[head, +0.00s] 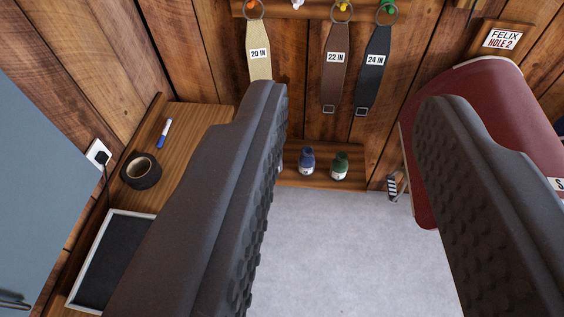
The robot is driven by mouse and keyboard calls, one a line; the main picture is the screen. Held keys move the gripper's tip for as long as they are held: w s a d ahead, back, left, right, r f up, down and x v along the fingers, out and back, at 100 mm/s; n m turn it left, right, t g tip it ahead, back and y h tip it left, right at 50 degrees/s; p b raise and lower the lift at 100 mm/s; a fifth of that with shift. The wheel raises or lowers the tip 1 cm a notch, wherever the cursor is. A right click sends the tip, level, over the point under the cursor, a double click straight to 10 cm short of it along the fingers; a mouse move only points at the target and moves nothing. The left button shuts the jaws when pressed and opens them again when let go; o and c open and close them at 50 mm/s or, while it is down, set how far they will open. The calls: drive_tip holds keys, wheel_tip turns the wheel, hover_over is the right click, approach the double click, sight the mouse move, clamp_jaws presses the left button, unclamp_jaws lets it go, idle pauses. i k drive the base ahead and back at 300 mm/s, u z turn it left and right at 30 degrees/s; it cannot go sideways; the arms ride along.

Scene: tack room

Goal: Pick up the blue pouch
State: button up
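I see nothing that I can clearly identify as a blue pouch. A dark blue thing (558,126) is cut off at the right edge, behind the red saddle-like pad; I cannot tell what it is. My gripper (350,103) is open, its two dark ribbed fingers wide apart. Nothing is between the fingertips; the wall and floor show beyond. The fingers hide parts of the wooden counter and the pad.
A wooden counter (205,118) at left holds a blue-capped marker (164,133), black tape roll (141,170) and framed black board (112,262). Labelled straps hang on the wall. A low shelf holds a blue bottle (307,162) and green bottle (340,167). The red pad (490,95) stands right. Grey floor (340,250) is clear.

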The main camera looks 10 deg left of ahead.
sight(306, 161)
drive_tip(key=u, duration=0.1)
drive_tip(key=i, duration=1)
drive_tip(key=z, duration=0.05)
